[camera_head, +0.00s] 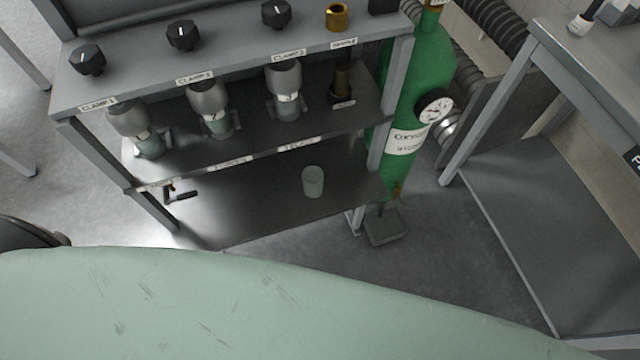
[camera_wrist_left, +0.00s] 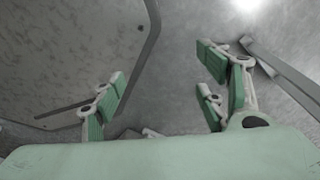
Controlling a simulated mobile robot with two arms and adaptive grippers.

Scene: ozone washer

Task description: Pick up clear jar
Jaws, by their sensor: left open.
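A small clear jar (camera_head: 313,181) stands on the grey lower shelf (camera_head: 240,205) of the rack, right of the shelf's middle, in the head view. My left gripper (camera_wrist_left: 160,95) shows only in the left wrist view. Its green-padded fingers are spread apart with nothing between them. The jar cannot be made out in the left wrist view. My right gripper is in neither view.
Clamped vessels (camera_head: 213,108) stand on the rack's middle shelf, above the jar's shelf. A black valve handle (camera_head: 180,196) is at the lower shelf's left. A green gas cylinder (camera_head: 405,115) stands right of the rack. A grey table frame (camera_head: 490,110) stands farther right.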

